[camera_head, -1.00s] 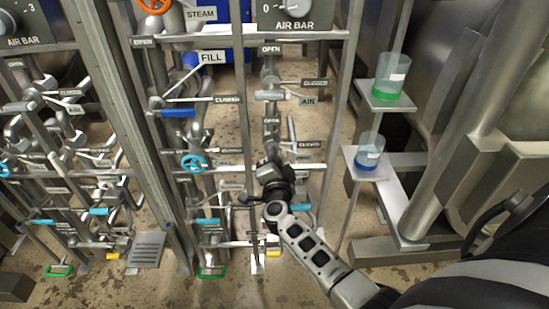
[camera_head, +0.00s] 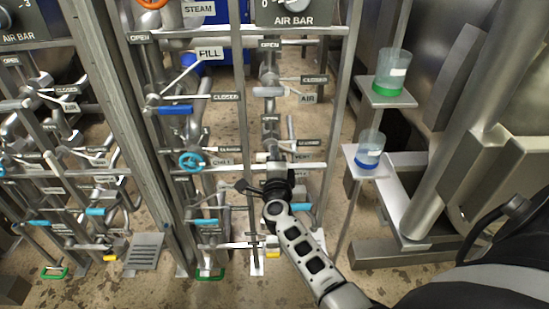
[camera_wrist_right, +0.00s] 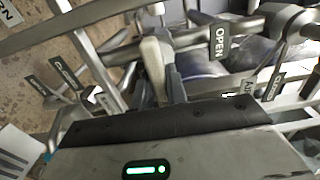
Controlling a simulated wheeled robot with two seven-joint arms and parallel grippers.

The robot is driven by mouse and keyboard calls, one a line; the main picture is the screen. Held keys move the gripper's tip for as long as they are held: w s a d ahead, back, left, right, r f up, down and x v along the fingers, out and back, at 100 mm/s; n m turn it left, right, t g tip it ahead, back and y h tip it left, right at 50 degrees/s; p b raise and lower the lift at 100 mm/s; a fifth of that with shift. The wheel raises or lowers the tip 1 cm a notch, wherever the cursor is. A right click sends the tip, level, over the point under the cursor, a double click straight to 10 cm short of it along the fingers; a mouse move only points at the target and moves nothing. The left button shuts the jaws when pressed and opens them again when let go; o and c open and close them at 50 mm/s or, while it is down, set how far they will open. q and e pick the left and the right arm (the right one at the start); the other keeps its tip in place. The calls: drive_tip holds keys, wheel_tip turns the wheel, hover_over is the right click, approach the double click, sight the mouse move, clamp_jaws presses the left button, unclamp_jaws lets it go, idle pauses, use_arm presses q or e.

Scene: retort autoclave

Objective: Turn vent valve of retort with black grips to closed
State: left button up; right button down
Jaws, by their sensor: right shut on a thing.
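My right gripper (camera_head: 273,163) reaches in from the lower right to the pipework under the AIR BAR gauge. It is at the valve beside the VENT label (camera_head: 303,155), with a CLOSED plate (camera_head: 308,143) at its right and an OPEN plate (camera_head: 271,118) above. In the right wrist view, the gripper (camera_wrist_right: 164,75) is shut on a pale lever handle (camera_wrist_right: 154,62). An OPEN plate (camera_wrist_right: 220,40) is close to its right there. The gripper and wrist hide much of the valve body in the head view. My left gripper is not in view.
The AIR valve's pale handle (camera_head: 268,92) is just above. Steel frame rails surround the pipes. Two cups, green-based (camera_head: 389,78) and blue-based (camera_head: 368,150), stand on small shelves at the right.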

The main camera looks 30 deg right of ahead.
idle(0.3)
drive_tip(key=c, duration=1.4)
unclamp_jaws()
